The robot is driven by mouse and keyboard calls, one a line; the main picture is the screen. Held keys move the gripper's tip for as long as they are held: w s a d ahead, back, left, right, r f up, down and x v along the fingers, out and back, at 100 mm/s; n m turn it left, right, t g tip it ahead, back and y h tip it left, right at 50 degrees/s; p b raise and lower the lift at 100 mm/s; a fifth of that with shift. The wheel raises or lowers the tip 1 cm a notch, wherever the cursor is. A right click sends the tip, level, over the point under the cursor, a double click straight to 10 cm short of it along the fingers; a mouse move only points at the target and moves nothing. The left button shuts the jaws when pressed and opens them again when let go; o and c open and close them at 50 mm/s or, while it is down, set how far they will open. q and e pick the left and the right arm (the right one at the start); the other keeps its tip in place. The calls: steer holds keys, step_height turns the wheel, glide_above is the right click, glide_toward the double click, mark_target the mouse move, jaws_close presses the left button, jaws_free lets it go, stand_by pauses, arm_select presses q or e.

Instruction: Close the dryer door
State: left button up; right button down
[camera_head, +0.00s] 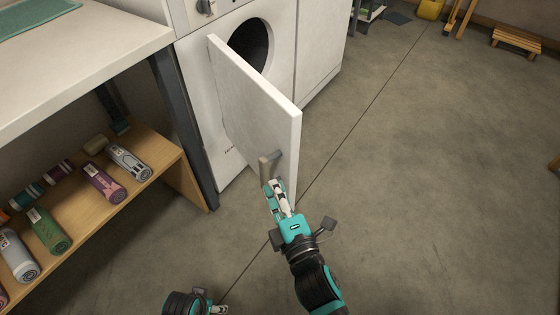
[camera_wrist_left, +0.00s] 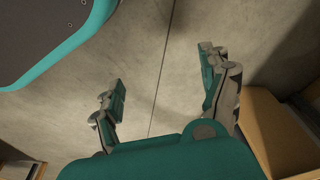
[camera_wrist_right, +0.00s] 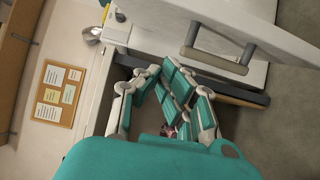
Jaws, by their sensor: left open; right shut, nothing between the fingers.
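The dryer (camera_head: 270,75) is a white machine with a dark round opening (camera_head: 251,45). Its white door (camera_head: 255,105) stands open, swung out toward me, with a handle (camera_head: 270,165) low near its free edge. My right gripper (camera_head: 273,185) is shut and empty, right by the handle in the head view; I cannot tell whether it touches. In the right wrist view the handle (camera_wrist_right: 217,60) is above the closed fingers (camera_wrist_right: 180,85), apart from them. My left gripper (camera_wrist_left: 163,75) is open and empty over the floor in the left wrist view; the head view shows little of it at the bottom.
A white-topped table (camera_head: 80,60) with a wooden lower shelf (camera_head: 150,165) holding several bottles stands at left. A wooden stool (camera_head: 516,42) is at far right. The concrete floor (camera_head: 430,170) right of the door is clear. A cork board (camera_wrist_right: 57,93) hangs on the wall.

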mark_target(279, 156)
steer(key=x, duration=0.7)
steer(key=shift+w+a+b, duration=0.15)
steer(key=shift+w+b, duration=0.15)
steer(key=shift+w+d, duration=1.1)
steer(key=shift+d, duration=0.15)
arm_select(q)
steer(key=shift+w+r, duration=0.25)
steer(key=shift+r, duration=0.35)
arm_select(e)
steer(key=shift+w+d, duration=0.25)
steer(key=shift+d, duration=0.1)
steer(key=shift+d, duration=0.1)
